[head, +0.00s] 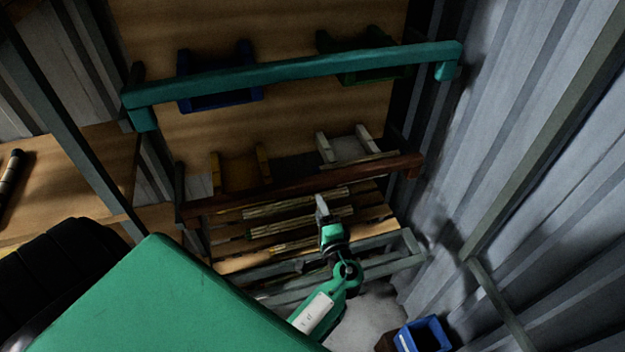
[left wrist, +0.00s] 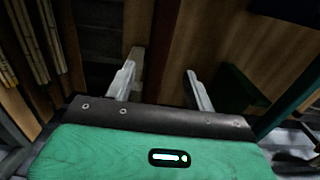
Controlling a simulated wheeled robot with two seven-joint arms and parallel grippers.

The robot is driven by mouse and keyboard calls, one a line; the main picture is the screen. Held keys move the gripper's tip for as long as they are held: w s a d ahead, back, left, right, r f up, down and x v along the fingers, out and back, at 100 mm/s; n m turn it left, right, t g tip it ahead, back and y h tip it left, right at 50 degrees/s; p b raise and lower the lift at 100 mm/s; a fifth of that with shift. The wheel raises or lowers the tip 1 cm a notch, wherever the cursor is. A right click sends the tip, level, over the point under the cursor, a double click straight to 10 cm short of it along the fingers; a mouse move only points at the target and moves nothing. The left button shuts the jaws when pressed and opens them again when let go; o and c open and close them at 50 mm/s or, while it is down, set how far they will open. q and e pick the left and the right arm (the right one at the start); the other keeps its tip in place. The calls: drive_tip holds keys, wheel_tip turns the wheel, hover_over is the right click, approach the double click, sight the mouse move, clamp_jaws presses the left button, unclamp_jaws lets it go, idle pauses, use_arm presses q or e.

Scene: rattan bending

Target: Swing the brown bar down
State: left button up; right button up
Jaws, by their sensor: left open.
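The brown bar (head: 275,191) runs across the lower part of the shelving in the head view, roughly level, its right end bent down a little. My left gripper (head: 321,208) is at the bar's near side, around its middle. In the left wrist view the dark reddish-brown bar (left wrist: 168,45) stands upright in the picture between the two spread fingers of my left gripper (left wrist: 160,88). The fingers are apart; I cannot tell whether either touches the bar. My right gripper is not in view.
A teal bar (head: 300,69) crosses above the brown one. Blue (head: 220,98) and green (head: 365,68) bins sit behind it. Rattan sticks (head: 295,203) lie on slats below. A corrugated wall (head: 540,110) closes off the right. A blue bin (head: 425,336) stands low at front.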

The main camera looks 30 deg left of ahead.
sight(312, 188)
use_arm(q)
drive_tip(key=p+x, duration=0.1)
drive_tip(key=x, duration=0.9)
drive_tip(key=shift+w+a+f, duration=0.1)
drive_tip(key=shift+w+a, duration=0.05)
drive_tip(key=shift+w, duration=0.15)
clamp_jaws()
